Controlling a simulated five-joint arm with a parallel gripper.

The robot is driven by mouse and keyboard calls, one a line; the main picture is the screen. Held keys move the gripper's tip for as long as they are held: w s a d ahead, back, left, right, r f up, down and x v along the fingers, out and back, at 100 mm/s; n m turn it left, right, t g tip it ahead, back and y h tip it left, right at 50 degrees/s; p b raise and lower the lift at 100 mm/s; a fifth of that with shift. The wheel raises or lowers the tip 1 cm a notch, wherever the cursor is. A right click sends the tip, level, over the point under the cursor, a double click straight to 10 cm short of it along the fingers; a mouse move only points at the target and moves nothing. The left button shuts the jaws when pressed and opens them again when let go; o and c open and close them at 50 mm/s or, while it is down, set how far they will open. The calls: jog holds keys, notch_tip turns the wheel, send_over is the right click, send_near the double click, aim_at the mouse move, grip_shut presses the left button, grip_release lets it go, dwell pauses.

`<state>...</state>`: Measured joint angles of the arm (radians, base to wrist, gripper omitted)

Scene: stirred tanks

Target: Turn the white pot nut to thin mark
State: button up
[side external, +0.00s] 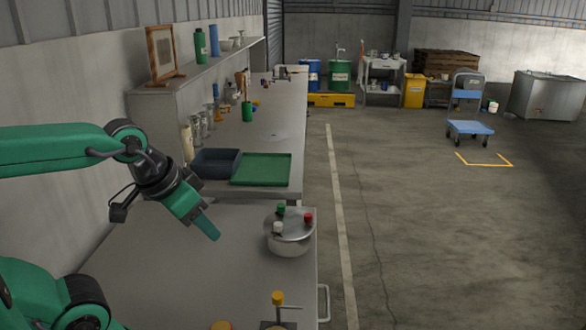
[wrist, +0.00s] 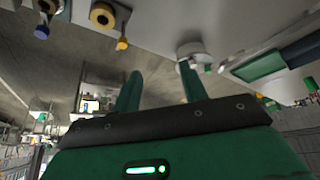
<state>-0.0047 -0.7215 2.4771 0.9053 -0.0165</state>
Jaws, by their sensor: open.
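A round steel pot (side external: 289,242) with a flat lid stands on the near bench, near its right edge. Three small nuts sit on the lid: the white nut (side external: 278,228) at the front left, a green nut (side external: 281,208) at the back and a red nut (side external: 308,217) at the right. My gripper (side external: 212,232) is to the left of the pot, pointing down and right, apart from it and empty. In the wrist view the two green fingers stand apart, and the pot (wrist: 191,49) shows beyond the right finger. The thin mark is too small to make out.
A yellow-topped post (side external: 278,298) stands at the bench's front, near the pot. Behind the pot are a green tray (side external: 262,169) and a dark bin (side external: 215,162). The bench (side external: 180,265) is bare left of the pot.

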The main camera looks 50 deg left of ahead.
jog(key=n+g, duration=0.6)
jog(key=n, duration=0.4)
send_over(278, 223)
notch_tip(278, 223, down, 9)
jog(key=shift+r, duration=0.2)
jog(key=shift+f, duration=3.9)
grip_shut()
